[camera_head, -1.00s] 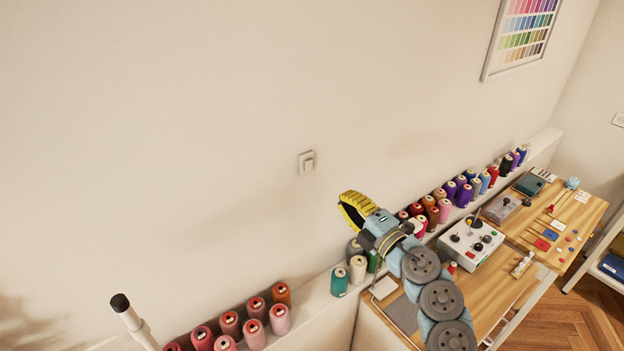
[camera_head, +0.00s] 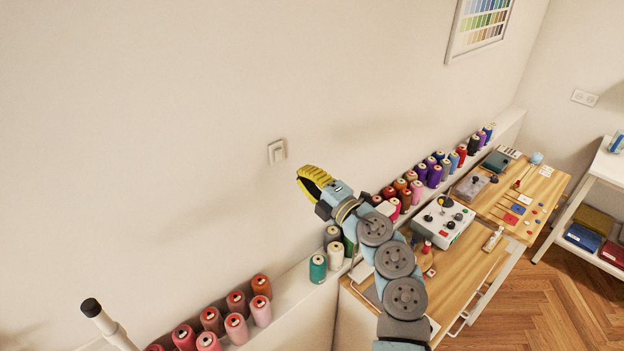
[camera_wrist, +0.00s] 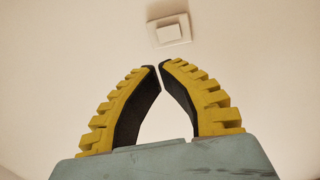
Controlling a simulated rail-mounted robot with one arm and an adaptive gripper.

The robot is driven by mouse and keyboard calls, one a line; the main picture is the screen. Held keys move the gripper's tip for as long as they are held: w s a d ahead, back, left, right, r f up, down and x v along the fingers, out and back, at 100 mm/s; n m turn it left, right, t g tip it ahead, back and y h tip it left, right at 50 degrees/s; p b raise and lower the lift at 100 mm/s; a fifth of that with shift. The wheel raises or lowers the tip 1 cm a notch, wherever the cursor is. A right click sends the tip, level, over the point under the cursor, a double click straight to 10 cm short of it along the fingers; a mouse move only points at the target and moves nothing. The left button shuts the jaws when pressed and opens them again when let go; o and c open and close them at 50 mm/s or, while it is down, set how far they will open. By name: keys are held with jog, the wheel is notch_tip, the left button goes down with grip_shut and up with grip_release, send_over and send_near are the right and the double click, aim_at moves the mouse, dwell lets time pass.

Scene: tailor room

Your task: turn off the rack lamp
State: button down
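A pale square wall switch (camera_head: 276,152) is on the bare wall, up and left of my gripper (camera_head: 301,178) in the head view. In the wrist view the switch (camera_wrist: 170,30) shows at the top, just beyond the fingertips, with a raised rocker on its plate. My yellow-and-black gripper (camera_wrist: 157,66) has its tips almost together, with only a thin gap between them and nothing held. It is apart from the switch in both views. I cannot make out a lamp in these frames.
Thread cones (camera_head: 318,268) stand on a ledge along the wall below my gripper. A wooden table (camera_head: 470,262) with a control box (camera_head: 443,220) is at the right. A black-tipped white post (camera_head: 92,308) rises at lower left. The wall around the switch is clear.

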aim_at(277, 152)
jog(key=p+x, duration=0.1)
jog(key=x, duration=0.7)
jog(key=shift+r, duration=0.15)
jog(key=shift+w+a, duration=0.35)
jog(key=shift+w, duration=0.1)
